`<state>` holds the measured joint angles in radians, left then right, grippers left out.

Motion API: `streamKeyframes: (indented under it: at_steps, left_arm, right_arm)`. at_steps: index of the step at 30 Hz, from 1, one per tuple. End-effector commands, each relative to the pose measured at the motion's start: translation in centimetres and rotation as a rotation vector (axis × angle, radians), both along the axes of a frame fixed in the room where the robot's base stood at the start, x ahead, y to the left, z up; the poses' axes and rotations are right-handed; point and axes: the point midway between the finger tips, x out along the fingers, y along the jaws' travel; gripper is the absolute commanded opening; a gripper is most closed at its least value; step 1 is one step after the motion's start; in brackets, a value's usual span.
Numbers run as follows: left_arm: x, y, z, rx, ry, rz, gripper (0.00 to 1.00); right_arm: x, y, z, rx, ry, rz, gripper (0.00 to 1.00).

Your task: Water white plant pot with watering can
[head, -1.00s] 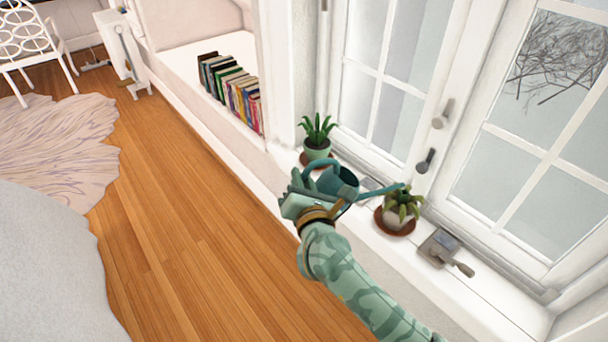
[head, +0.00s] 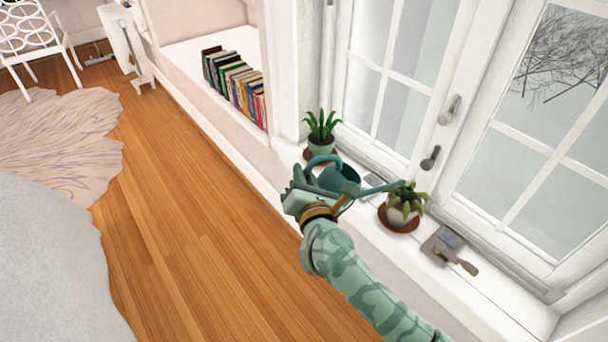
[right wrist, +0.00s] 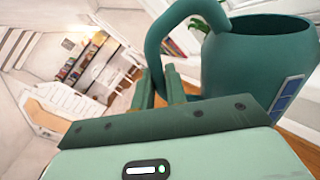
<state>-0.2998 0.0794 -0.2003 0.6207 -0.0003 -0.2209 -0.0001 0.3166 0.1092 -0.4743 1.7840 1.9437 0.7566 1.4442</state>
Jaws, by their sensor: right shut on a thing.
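The teal watering can (head: 340,179) is held by my right gripper (head: 306,183) above the window sill. In the right wrist view the gripper fingers (right wrist: 160,88) are at the handle of the can (right wrist: 262,62). The can's spout points right, and its tip overlaps the plant in the white pot (head: 396,216) in the head view. The white pot holds a green succulent and stands upright on a brown saucer (head: 407,227). Whether water flows cannot be told. My left gripper is not in view.
A green pot with a spiky plant (head: 321,136) stands farther back on the white sill (head: 480,290). A grey metal crank (head: 447,248) lies right of the white pot. Window handles (head: 430,158) project above the sill. Books (head: 236,85) stand in the alcove.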

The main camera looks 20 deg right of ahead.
Motion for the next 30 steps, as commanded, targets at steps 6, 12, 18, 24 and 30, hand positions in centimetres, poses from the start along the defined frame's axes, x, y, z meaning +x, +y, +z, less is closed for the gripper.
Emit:
streamKeyframes:
  at_steps: [6,12,18,24,30]
  left_arm:
    - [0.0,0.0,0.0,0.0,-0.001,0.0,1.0]
    - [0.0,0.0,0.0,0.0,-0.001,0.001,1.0]
    - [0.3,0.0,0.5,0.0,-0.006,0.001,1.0]
    - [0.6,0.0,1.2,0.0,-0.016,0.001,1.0]
    - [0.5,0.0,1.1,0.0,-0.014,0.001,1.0]
  right_arm:
    - [0.0,0.0,0.2,-0.002,-0.005,0.001,0.0]
    - [0.0,0.0,0.2,-0.002,-0.005,0.001,0.0]
    - [0.0,-0.2,1.1,0.019,-0.009,0.002,0.0]
    - [-0.1,-0.8,2.6,0.087,-0.014,0.006,0.0]
    - [0.0,-0.8,2.4,0.086,-0.012,0.006,0.0]
